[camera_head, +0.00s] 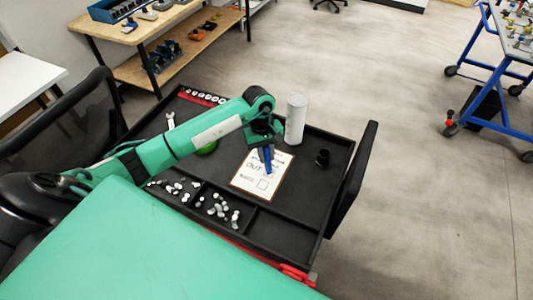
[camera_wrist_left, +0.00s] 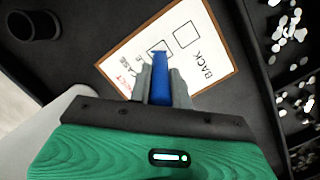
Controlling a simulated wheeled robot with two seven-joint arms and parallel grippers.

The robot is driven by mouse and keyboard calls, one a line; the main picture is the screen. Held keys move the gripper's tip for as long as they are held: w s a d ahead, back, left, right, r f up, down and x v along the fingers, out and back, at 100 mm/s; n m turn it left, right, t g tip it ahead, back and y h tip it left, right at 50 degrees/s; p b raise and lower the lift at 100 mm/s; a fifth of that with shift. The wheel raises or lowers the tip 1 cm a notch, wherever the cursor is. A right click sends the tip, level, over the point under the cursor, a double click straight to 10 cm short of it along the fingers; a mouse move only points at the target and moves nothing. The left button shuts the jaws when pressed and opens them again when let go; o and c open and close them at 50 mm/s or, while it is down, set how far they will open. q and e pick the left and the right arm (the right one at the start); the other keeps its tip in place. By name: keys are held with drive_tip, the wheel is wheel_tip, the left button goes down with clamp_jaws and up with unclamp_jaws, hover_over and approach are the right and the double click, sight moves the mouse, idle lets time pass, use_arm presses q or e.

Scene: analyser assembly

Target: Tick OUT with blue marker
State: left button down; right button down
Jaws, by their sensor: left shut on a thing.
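The blue marker (camera_head: 268,161) is held by my left gripper (camera_head: 265,146) over the card. In the left wrist view the marker (camera_wrist_left: 161,78) stands between the two grey fingers of the gripper (camera_wrist_left: 161,90), which are shut on it. The white card with a brown edge (camera_head: 247,182) lies on the black cart top, with the lines OUT and BACK. The BACK box (camera_wrist_left: 186,36) is empty. The OUT box (camera_wrist_left: 156,48) is partly covered by the marker, and I see no clear tick. I cannot tell whether the tip touches the card. My right gripper is out of view.
A white cylinder (camera_head: 296,118) stands behind the card on the black cart (camera_head: 300,195). A black cup (camera_head: 322,158) stands to its right. Compartments with small white and grey parts (camera_head: 217,207) lie at the front left.

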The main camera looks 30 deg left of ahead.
sight(267, 147)
use_arm(q)
drive_tip(key=shift+r+p, duration=0.35)
drive_tip(key=shift+r, duration=0.55)
drive_tip(key=shift+r+p, duration=0.75)
drive_tip(key=shift+r, duration=1.85)
